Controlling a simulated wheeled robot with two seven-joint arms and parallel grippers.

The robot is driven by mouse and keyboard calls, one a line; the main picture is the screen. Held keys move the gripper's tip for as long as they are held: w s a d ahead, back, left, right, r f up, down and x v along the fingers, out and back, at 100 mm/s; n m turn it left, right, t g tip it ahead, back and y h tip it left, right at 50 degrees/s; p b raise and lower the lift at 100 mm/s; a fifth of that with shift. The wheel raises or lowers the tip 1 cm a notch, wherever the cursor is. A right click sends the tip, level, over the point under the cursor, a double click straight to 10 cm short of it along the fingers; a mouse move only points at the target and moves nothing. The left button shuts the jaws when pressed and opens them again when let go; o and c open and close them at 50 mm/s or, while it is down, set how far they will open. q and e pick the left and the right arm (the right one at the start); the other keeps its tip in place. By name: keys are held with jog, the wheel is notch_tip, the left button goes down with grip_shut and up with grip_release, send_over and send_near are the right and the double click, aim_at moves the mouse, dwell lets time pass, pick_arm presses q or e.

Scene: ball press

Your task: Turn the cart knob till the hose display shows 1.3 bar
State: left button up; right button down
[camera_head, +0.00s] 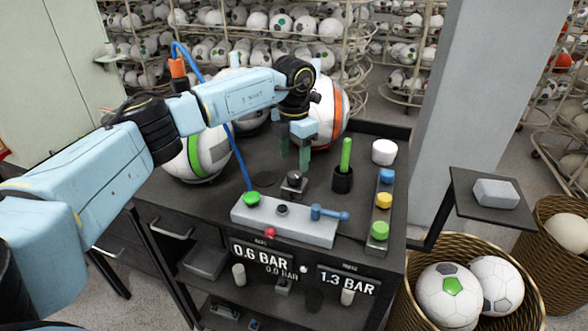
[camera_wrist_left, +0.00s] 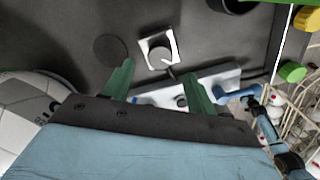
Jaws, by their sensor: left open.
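The cart knob (camera_head: 294,179) is a dark round knob on a pale square plate on the black cart top (camera_head: 216,196). It also shows in the left wrist view (camera_wrist_left: 158,53), with a bright pointer mark. My left gripper (camera_head: 294,163) is open, its green fingers pointing down just above and behind the knob. In the left wrist view my fingers (camera_wrist_left: 158,72) are spread to either side below the knob and do not visibly touch it. The hose display (camera_head: 347,280) on the cart front reads 1.3 BAR. My right gripper is out of view.
The ball display (camera_head: 262,256) reads 0.6 BAR, with a smaller 0.0 BAR below. A grey valve block (camera_head: 285,222) with a blue lever (camera_head: 328,214) lies in front of the knob. A green stick in a black cup (camera_head: 343,178) stands right. Balls (camera_head: 196,154) sit behind left.

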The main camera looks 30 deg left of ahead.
aim_at(294, 174)
pick_arm(q)
notch_tip(294, 174, up, 8)
dwell(0.7)
